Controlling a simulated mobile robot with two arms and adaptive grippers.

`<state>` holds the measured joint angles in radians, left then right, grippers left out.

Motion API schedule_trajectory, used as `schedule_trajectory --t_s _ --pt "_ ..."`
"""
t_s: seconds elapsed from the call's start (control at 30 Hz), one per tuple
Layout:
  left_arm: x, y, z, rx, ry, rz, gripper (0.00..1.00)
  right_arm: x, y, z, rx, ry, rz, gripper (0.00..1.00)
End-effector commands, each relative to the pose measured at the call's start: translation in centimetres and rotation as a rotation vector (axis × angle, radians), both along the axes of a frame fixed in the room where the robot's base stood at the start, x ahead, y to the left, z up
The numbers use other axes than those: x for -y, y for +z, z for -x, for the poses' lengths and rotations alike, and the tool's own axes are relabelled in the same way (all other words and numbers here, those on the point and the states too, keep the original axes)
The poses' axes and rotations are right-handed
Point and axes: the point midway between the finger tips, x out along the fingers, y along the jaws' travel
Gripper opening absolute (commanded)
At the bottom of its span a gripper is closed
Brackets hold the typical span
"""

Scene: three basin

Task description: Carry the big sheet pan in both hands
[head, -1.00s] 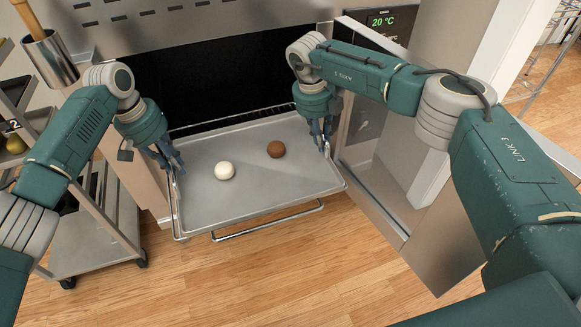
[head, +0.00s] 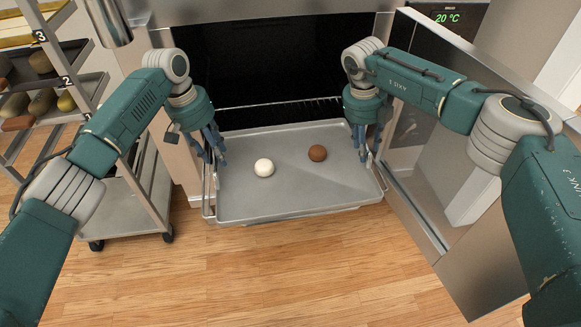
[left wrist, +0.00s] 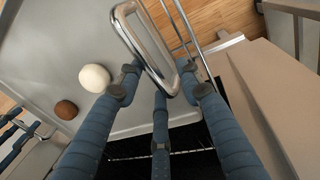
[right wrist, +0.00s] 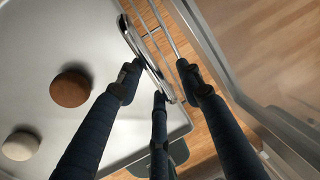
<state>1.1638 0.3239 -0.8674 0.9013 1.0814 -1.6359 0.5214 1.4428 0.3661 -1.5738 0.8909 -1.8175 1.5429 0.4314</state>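The big sheet pan (head: 300,197) is a grey metal tray lying level in front of the dark oven opening. A white ball (head: 264,167) and a brown ball (head: 317,153) rest on it. My left gripper (head: 214,152) points down at its left end; in the left wrist view its open fingers straddle the metal loop handle (left wrist: 146,45). My right gripper (head: 362,150) points down at the right end; in the right wrist view its open fingers straddle the other loop handle (right wrist: 143,48). Whether any finger touches a handle is unclear.
The wire oven rack (head: 283,104) shows behind the pan. The open oven door (head: 435,150) stands close on the right. A shelf trolley (head: 125,208) with food on its shelves stands on the left. The wooden floor (head: 290,280) in front is clear.

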Motion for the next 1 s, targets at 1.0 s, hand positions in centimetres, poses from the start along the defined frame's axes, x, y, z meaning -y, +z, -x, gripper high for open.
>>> schedule_trajectory --t_s 1.0 --pt "-2.2 11.9 0.3 0.000 -0.001 0.001 0.36 -0.6 0.7 0.0 0.002 0.006 -0.006 0.36"
